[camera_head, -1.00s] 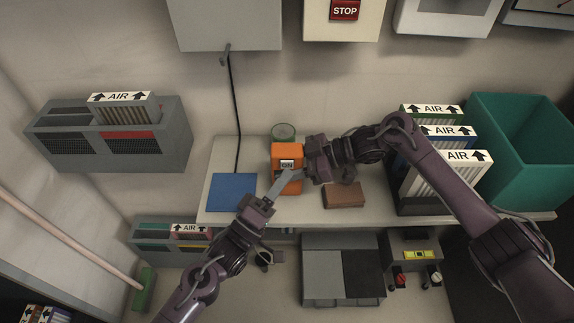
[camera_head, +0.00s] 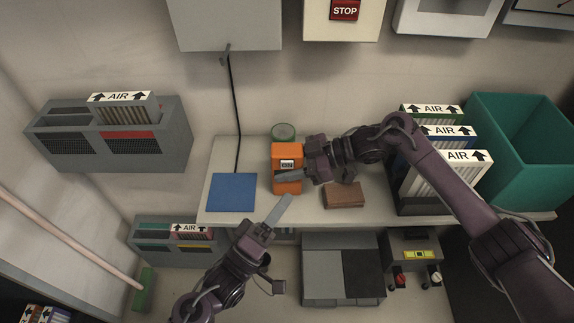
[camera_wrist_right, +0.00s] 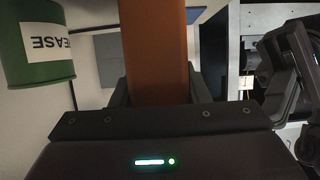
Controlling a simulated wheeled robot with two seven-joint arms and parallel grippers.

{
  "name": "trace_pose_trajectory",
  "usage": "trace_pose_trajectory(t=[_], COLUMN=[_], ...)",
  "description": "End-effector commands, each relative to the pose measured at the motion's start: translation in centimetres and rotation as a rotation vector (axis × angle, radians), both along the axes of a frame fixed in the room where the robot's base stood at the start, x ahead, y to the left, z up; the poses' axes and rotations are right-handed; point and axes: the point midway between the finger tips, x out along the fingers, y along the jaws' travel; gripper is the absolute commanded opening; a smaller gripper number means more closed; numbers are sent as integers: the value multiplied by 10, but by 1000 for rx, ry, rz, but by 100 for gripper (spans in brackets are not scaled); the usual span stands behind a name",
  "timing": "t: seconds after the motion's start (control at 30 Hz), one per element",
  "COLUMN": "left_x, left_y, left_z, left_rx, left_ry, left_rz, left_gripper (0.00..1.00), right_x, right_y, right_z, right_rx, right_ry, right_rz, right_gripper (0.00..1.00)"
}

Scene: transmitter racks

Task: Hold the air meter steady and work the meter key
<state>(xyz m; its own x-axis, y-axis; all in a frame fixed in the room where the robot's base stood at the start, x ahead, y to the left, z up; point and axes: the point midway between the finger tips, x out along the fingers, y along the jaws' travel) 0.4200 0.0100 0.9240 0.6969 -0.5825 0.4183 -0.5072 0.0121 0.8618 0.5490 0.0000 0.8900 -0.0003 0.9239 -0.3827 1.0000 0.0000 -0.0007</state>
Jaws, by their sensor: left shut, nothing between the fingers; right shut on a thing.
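The orange air meter (camera_head: 287,151) stands on the white shelf, with a small display reading "ON" on its face. My right gripper (camera_head: 291,175) is shut on the meter from the right, one grey finger lying across its front below the display. In the right wrist view the meter's orange side (camera_wrist_right: 155,50) sits between the fingers. My left gripper (camera_head: 277,211) is shut and empty, in front of and below the meter, apart from it. The meter key cannot be made out; the right finger covers part of the meter's face.
A blue mat (camera_head: 232,192) lies left of the meter and a brown block (camera_head: 344,194) to its right. A green can (camera_head: 283,131) stands behind; it shows in the right wrist view (camera_wrist_right: 37,45). Air filters (camera_head: 433,160) and a green bin (camera_head: 520,150) are at the right.

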Motion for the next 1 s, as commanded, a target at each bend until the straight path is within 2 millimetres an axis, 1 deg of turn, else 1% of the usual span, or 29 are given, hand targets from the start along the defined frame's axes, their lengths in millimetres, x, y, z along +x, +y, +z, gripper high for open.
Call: trace_pose_trajectory(t=[0.1,0.13,0.3,0.57,0.67,0.77,1.0], left_x=[0,0,0,0,0,0,0], left_y=[0,0,0,0,0,0,0], left_z=[0,0,0,0,0,0,0], left_rx=[0,0,0,0,0,0,0], left_ry=[0,0,0,0,0,0,0], left_rz=[0,0,0,0,0,0,0], left_gripper=[0,0,0,0,0,0,0], right_x=[0,0,0,0,1,1,1], right_y=[0,0,0,-1,-6,-19,-67], right_z=[1,1,0,0,2,8,27], right_rx=[1,1,1,0,-1,-1,-2], right_ry=[-1,-1,-1,0,0,-2,-2], right_rz=[-1,-1,-1,0,-1,-2,-3], right_gripper=[12,46,67,67,67,67,67])
